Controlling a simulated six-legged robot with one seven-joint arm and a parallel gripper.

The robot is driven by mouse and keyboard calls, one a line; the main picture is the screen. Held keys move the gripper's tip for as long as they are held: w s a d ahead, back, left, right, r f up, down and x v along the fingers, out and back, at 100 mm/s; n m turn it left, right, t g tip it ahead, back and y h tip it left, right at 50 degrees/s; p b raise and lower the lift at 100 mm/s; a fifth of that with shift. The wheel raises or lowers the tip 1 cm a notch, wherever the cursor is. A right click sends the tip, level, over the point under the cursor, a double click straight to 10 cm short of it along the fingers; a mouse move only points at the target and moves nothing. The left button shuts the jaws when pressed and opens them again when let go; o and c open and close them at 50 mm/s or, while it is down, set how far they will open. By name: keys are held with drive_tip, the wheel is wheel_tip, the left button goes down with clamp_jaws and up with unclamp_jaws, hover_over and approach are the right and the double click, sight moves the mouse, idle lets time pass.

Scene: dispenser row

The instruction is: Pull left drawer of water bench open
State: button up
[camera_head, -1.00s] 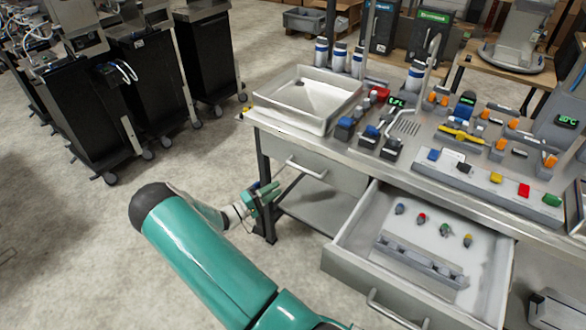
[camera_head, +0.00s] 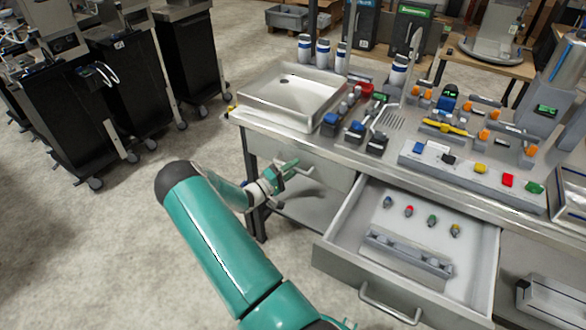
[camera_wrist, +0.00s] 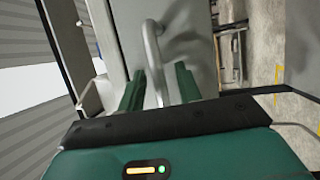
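My gripper (camera_head: 292,167) is at this handle. In the wrist view the two green fingers (camera_wrist: 160,85) stand apart, with the silver handle (camera_wrist: 153,50) between them. I see a gap on the right side of the handle, so the fingers do not look closed on it.
The right drawer (camera_head: 335,262) stands open, with several small coloured parts and a grey rack inside; it juts out right of my arm. Black carts (camera_head: 130,85) stand at the left. The floor between carts and bench is clear.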

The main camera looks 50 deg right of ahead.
drive_tip(key=shift+d, duration=0.1)
clamp_jaws()
drive_tip(key=s+a, duration=0.2)
drive_tip(key=a, duration=2.9)
drive_tip(key=shift+s, duration=0.4)
unclamp_jaws()
